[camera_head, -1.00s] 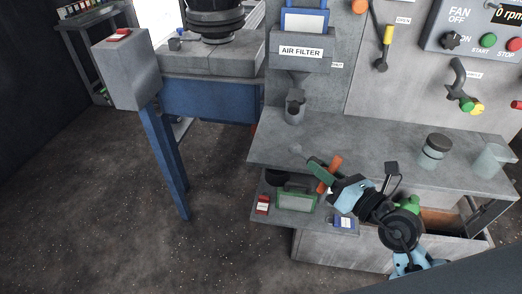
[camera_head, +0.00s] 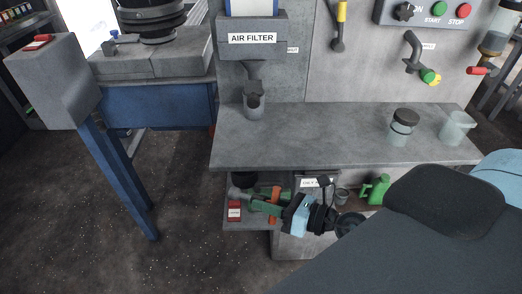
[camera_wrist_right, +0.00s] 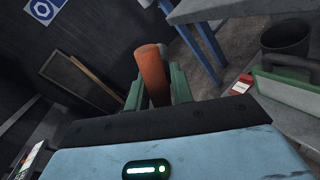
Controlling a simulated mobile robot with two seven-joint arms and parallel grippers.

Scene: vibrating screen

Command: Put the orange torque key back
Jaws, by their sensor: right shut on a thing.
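The orange torque key (camera_head: 275,194) is held in my right gripper (camera_head: 264,204), whose green fingers are shut on it. In the head view it is in front of the lower shelf, below the front edge of the grey bench top. In the right wrist view the key (camera_wrist_right: 152,72) stands up as an orange cylinder between the green fingers (camera_wrist_right: 155,92). Its lower end is hidden behind the gripper body. My left gripper is not in view.
A green jug (camera_head: 376,189) stands further right. The grey bench top (camera_head: 320,135) bears a lidded jar (camera_head: 403,128) and a clear beaker (camera_head: 456,129).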

